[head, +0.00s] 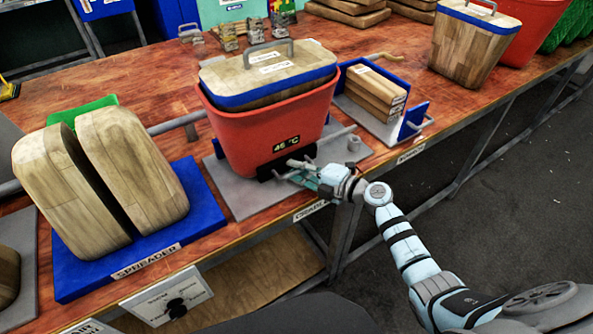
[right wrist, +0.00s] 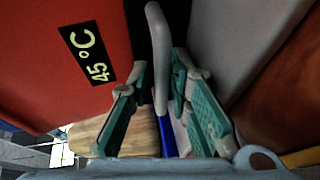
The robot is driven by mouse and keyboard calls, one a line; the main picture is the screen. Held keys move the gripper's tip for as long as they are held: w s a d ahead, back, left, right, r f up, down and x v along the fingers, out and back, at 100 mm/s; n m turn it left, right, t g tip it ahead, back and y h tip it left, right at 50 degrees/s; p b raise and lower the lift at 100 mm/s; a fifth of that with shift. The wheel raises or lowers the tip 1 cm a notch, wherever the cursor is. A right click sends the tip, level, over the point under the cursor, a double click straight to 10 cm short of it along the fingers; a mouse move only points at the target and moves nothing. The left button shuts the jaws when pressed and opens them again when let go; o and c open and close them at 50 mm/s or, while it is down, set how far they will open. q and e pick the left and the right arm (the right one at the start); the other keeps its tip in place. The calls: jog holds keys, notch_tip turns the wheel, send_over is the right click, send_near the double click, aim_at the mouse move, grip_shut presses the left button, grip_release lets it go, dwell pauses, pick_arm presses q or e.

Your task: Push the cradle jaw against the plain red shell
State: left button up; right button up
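A red shell (head: 262,130) with a 45 °C display stands upright on the grey cradle plate (head: 245,203); its display side also shows in the right wrist view (right wrist: 60,60). A wooden plug with a blue band and a grey handle sits in its top. My right gripper (head: 305,175) is low at the shell's front right corner. In the right wrist view its green-padded fingers (right wrist: 165,95) are open on both sides of a grey bar (right wrist: 158,50), with a small gap visible. The cradle jaw is mostly hidden behind the shell and gripper. My left gripper is not in view.
A blue spreader base (head: 140,262) with two wooden blocks stands at the left. A blue-ended rack (head: 412,122) with stacked wood is right of the shell. Another wooden plug (head: 472,45) and red shell (head: 527,30) stand at the back right. The table's front edge runs close below the gripper.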

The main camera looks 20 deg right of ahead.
jog(key=shift+s, duration=0.1)
jog(key=v, duration=1.1)
jog(key=shift+s+d, duration=0.25)
jog(key=shift+s, duration=0.05)
jog(key=shift+r, duration=0.15)
